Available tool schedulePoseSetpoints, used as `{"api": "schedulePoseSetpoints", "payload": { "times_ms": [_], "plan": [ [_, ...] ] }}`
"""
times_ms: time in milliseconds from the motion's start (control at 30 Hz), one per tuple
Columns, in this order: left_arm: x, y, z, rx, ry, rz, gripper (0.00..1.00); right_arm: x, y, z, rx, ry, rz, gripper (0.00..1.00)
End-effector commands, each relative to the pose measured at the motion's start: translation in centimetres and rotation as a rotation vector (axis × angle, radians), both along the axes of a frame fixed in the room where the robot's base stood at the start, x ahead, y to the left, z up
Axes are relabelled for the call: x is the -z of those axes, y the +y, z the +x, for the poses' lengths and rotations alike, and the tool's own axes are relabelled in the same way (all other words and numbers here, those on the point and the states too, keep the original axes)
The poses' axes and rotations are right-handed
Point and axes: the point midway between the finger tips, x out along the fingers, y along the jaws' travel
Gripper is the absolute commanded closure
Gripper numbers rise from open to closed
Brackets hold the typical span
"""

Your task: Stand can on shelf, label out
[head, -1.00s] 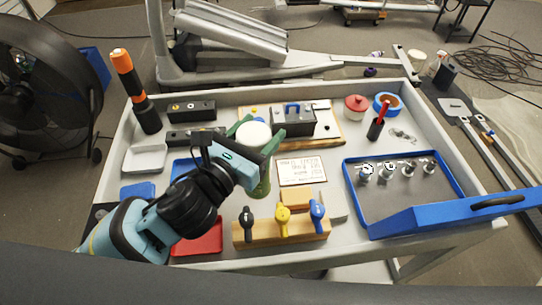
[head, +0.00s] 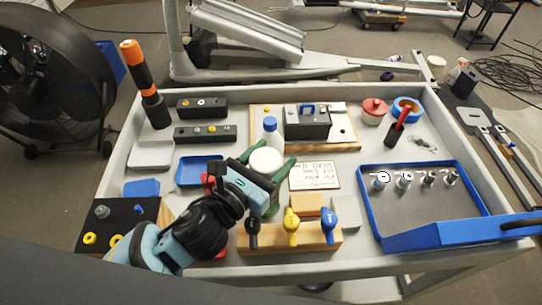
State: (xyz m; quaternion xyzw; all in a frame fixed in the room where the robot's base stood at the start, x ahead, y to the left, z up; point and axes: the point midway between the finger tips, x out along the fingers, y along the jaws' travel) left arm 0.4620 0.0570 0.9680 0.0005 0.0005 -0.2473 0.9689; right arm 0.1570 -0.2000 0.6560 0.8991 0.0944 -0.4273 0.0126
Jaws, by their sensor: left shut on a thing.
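The can looks upright over the middle of the grey cart top (head: 350,237). Whether its base touches the surface is hidden by my wrist and a valve block. No label can be made out on the side I see. No separate shelf is clearly visible. My right gripper is not in view.
A blue-capped bottle (head: 270,131) stands just behind the can. A wooden block with coloured valve handles (head: 290,239) is in front. A written card (head: 315,177) lies to the right, and a blue-rimmed tray (head: 368,205) beyond it. Small blue trays (head: 194,172) lie left.

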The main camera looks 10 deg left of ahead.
Motion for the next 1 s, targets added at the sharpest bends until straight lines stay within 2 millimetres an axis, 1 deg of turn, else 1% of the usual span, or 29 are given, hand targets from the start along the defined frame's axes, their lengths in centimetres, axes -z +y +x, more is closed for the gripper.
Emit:
{"api": "schedulePoseSetpoints", "payload": {
  "times_ms": [67, 200, 233, 367, 400, 633, 767, 867, 1000],
  "plan": [
    [-0.2, 0.0, 0.0, 0.0, -0.004, -0.001, 1.0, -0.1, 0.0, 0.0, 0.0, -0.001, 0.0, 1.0],
    [0.2, 0.0, 0.0, 0.0, -0.002, -0.001, 1.0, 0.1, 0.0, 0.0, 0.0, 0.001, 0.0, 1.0],
    [0.3, 0.0, 0.0, -0.001, 0.001, 0.0, 0.39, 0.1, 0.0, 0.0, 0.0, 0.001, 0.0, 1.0],
    [0.3, 0.0, 0.0, -0.001, 0.001, 0.0, 0.22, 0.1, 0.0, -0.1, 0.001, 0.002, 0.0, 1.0],
    [0.3, 0.0, 0.0, -0.001, 0.001, 0.0, 0.19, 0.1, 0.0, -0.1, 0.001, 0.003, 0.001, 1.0],
    [0.2, 0.0, 0.0, -0.001, 0.0, 0.0, 0.19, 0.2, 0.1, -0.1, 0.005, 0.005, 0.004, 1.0],
    [-0.1, 0.1, -0.1, 0.0, 0.0, 0.001, 0.19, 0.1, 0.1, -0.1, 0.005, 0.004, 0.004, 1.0],
    [0.1, 0.7, -1.2, 0.0, 0.003, 0.001, 0.19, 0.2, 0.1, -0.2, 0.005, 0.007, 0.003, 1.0],
    [0.2, 2.0, -3.6, -0.001, 0.004, 0.002, 0.19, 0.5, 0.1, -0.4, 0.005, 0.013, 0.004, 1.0]
  ]
}}
